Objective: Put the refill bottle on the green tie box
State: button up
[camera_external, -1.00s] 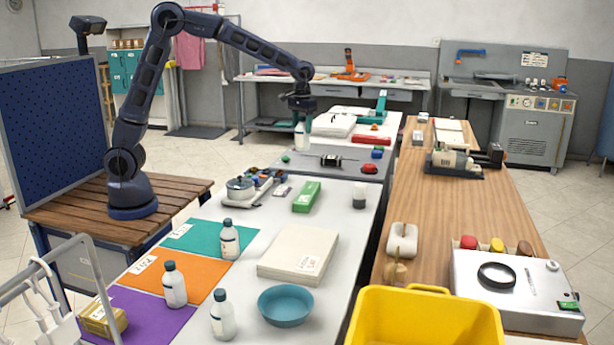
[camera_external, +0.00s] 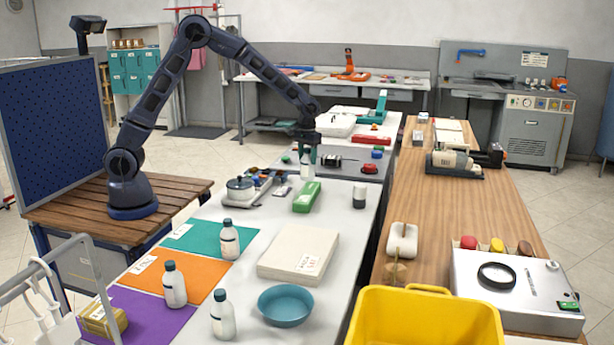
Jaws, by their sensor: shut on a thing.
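My gripper (camera_external: 306,148) points down and is shut on the refill bottle (camera_external: 307,167), a small white bottle with a dark top that hangs upright. The bottle's top is partly hidden by the gripper.
A tray with a round tin (camera_external: 240,188) and small items is left of the box. A dark-capped jar (camera_external: 359,196) stands to the right. Several white bottles, a white box (camera_external: 299,252) and a teal bowl (camera_external: 285,306) are nearer. A grey mat (camera_external: 345,165) lies behind.

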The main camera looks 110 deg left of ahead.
aim_at(307, 169)
jog(key=shift+f, duration=2.7)
jog(key=shift+f, duration=0.1)
jog(key=o, duration=1.2)
jog(key=shift+c, duration=0.2)
notch_tip(307, 169, up, 12)
jog(key=shift+r, duration=0.1)
